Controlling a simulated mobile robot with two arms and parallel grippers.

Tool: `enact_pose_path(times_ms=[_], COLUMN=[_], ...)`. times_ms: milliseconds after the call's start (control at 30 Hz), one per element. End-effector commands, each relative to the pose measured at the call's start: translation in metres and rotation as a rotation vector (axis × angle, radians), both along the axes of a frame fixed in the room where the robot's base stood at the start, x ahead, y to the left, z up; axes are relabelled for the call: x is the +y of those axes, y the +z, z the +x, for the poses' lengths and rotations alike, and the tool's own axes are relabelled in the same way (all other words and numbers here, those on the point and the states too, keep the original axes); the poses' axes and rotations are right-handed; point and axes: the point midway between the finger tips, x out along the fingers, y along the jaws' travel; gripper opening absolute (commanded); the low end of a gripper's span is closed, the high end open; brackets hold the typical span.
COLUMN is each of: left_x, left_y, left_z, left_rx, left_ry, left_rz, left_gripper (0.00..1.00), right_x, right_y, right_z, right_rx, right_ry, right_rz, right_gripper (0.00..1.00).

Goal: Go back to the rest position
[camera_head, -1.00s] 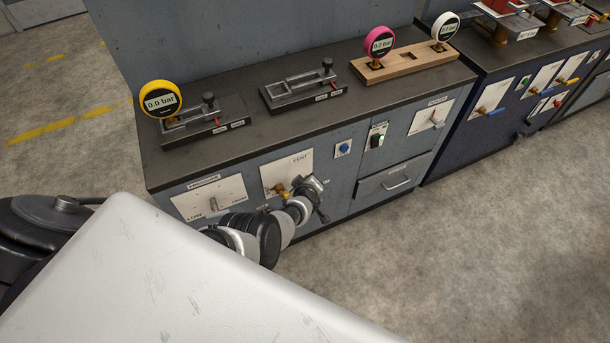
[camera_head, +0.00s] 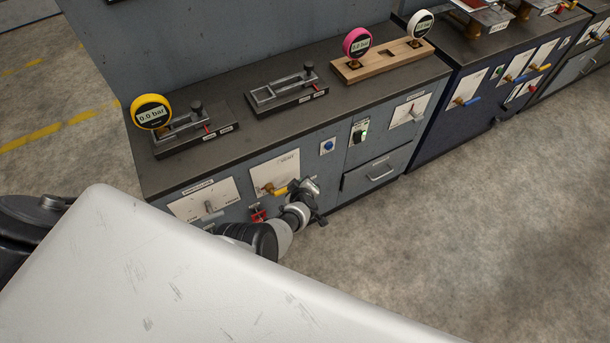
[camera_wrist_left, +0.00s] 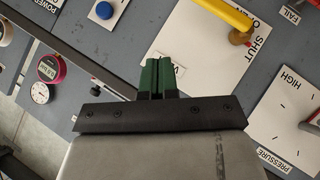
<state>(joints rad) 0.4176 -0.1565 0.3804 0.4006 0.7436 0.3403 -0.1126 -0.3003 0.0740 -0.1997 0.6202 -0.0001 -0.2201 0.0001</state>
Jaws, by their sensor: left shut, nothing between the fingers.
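My left arm comes in from the lower left in the head view, and its hand is in front of the bench near the VENT plate (camera_head: 275,172) with its yellow handle (camera_head: 279,190). The fingertips cannot be made out there. In the left wrist view my left gripper (camera_wrist_left: 160,78) has its green fingers together with nothing between them. The yellow handle (camera_wrist_left: 228,14) and the pressure plate (camera_wrist_left: 288,120) lie beyond the fingers, apart from them in the picture. My right gripper is in neither view.
A yellow gauge (camera_head: 151,112) stands at the bench's left fixture. An empty fixture (camera_head: 285,88) is in the middle. A wooden rack (camera_head: 382,62) holds a pink gauge (camera_head: 357,43) and a white gauge (camera_head: 420,24). A blue cabinet (camera_head: 480,90) adjoins. Floor at right is clear.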

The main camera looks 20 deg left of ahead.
Motion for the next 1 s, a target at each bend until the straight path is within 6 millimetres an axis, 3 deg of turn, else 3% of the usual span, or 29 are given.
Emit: enact_pose_path(times_ms=[267,367,467,667,800,1000], left_x=[0.000,0.001,0.003,0.002,0.002,0.007], left_y=[-0.002,-0.020,-0.058,-0.151,-0.203,-0.247], left_z=[-0.002,-0.016,-0.052,-0.169,-0.263,-0.390], left_rx=[0.003,0.033,0.104,0.343,0.527,0.764], left_ry=[-0.005,-0.051,-0.169,-0.525,-0.769,-1.067], left_rz=[0.002,0.027,0.080,0.208,0.273,0.339], left_gripper=[0.00,0.00,0.00,0.00,0.00,0.00], right_x=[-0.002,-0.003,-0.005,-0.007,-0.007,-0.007], right_y=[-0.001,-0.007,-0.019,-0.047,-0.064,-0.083], right_z=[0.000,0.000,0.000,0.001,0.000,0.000], right_rx=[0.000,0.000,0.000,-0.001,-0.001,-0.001], right_ry=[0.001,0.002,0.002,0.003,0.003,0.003], right_rz=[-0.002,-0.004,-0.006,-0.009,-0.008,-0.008], right_gripper=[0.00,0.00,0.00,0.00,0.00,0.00])
